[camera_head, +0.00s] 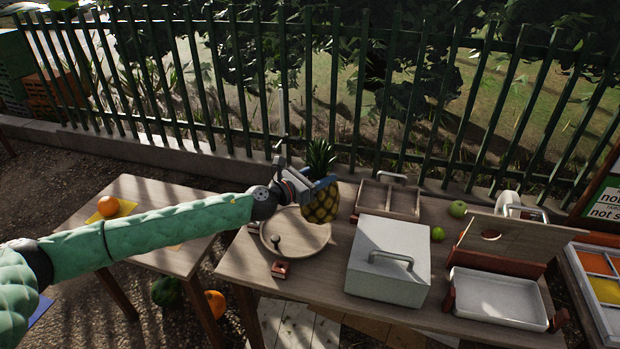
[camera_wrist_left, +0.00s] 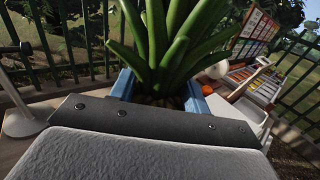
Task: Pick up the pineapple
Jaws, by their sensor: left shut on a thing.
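The pineapple (camera_head: 321,203) is upright, with a yellow-brown body and green leaves, above the back left part of the larger wooden table (camera_head: 322,290). My left gripper (camera_head: 318,190) reaches it from the left and is shut on it, with a finger against its upper body. In the left wrist view the leaves of the pineapple (camera_wrist_left: 168,45) rise between the two blue fingers of my left gripper (camera_wrist_left: 160,90). Whether its base touches the table or the round board is hard to tell. My right gripper is not in view.
A round wooden board (camera_head: 295,238) lies below my left arm. A grey box with a handle (camera_head: 388,262), a wooden tray (camera_head: 388,197), a white tray (camera_head: 498,297) and green fruit (camera_head: 457,208) stand to the right. A smaller table with an orange (camera_head: 108,206) is left. A fence (camera_head: 230,95) runs behind.

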